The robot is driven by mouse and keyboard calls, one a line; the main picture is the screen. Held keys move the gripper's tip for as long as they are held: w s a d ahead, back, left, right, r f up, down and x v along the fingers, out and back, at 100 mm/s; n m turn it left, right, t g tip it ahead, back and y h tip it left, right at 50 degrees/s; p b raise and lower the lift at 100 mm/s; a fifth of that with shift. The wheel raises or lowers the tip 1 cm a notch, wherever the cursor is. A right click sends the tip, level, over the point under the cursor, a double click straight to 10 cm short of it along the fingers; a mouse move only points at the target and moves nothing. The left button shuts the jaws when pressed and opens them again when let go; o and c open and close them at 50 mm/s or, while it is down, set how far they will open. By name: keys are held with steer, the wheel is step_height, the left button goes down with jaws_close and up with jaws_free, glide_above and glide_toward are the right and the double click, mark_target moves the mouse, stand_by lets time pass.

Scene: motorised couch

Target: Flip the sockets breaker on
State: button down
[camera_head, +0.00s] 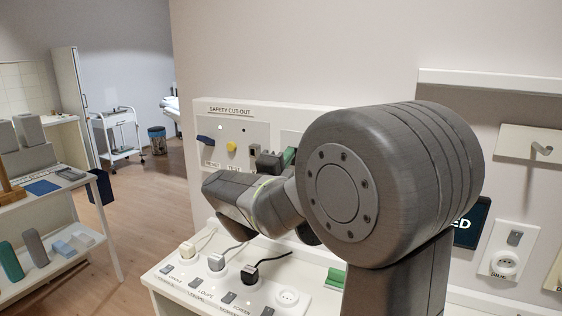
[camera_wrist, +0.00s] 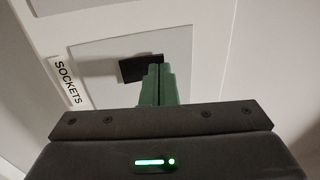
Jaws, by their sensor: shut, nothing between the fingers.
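The sockets breaker shows in the wrist view as a black toggle (camera_wrist: 140,67) on a pale grey plate, with a white SOCKETS label (camera_wrist: 67,82) to its left in the picture. My gripper (camera_wrist: 158,72) has its green fingers closed together with nothing between them. The fingertips overlap the right part of the black toggle in the wrist view. I cannot tell whether they touch it or which way the toggle is set. In the head view my gripper (camera_head: 289,156) shows as a bit of green near the wall panel, and my arm hides the breaker.
A SAFETY CUT-OUT panel (camera_head: 222,124) with a blue lever (camera_head: 206,141) and a yellow knob (camera_head: 231,147) is left of my gripper. Below, a white counter holds several sockets, with a black plug (camera_head: 250,274). A shelf unit (camera_head: 112,222) stands at left, with open floor beyond.

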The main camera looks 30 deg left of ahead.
steer(key=shift+w+r, duration=0.1)
steer(key=shift+w, duration=0.05)
steer(key=shift+w+g+p, duration=0.2)
steer(key=shift+g+p, duration=0.1)
steer(key=shift+p, duration=0.25)
